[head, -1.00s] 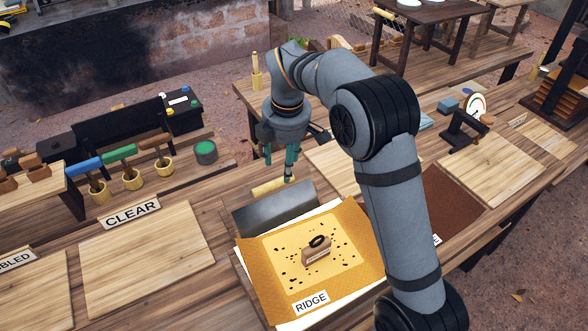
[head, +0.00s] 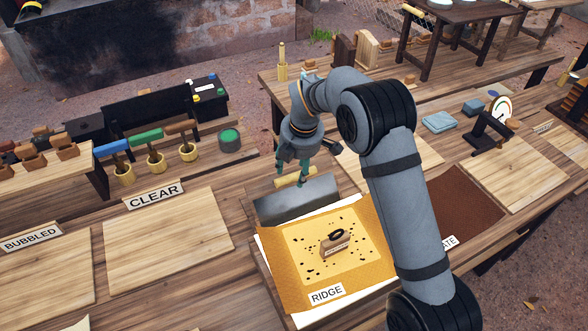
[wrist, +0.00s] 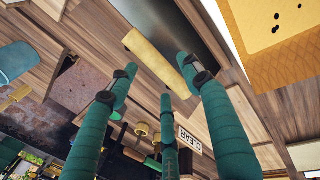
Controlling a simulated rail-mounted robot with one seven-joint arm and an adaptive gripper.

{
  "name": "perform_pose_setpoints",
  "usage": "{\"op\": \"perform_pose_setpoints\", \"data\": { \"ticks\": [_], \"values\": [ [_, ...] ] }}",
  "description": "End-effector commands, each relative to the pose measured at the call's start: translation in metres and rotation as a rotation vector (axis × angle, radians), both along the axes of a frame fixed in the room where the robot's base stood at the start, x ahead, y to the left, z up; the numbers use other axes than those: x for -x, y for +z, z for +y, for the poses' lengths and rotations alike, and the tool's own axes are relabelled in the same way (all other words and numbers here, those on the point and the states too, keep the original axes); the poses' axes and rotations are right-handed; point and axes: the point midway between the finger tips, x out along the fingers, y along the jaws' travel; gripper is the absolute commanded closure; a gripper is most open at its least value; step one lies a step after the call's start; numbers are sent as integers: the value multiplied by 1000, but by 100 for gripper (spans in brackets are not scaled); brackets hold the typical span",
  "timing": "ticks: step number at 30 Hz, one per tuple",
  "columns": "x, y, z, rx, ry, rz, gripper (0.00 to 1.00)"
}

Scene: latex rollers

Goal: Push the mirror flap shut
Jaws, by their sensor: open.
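The mirror flap is a grey metal panel (head: 297,201) with a pale wooden roller-like handle (head: 297,178) along its far edge. It stands at the back of the yellow tray marked RIDGE (head: 285,270) and looks tilted up, though its exact angle is hard to tell. My gripper (head: 291,172) is open, its green fingers pointing down at the handle. In the wrist view, the handle (wrist: 158,60) and the dark panel (wrist: 165,25) lie just past the spread fingertips (wrist: 160,78). Contact with the handle cannot be told.
A small wooden block with a black ring (head: 336,243) sits on the dark-speckled yellow sheet. A CLEAR board (head: 170,240) lies to the left. Coloured-handled rollers in cups (head: 155,160) and a green-topped pot (head: 229,139) stand behind. My forearm hides part of the tray's right side.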

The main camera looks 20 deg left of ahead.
Motion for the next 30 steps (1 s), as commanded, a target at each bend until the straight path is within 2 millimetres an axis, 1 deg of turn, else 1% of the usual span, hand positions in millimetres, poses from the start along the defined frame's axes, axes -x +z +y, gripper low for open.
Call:
{"op": "perform_pose_setpoints", "data": {
  "ticks": [3,6,16,30],
  "values": [
    [-1,-9,2,1,1,1,51],
    [-2,-13,3,-1,1,-1,51],
    [-2,-15,3,-1,0,-1,52],
    [-2,-15,3,-1,1,-1,79]
  ]
}}
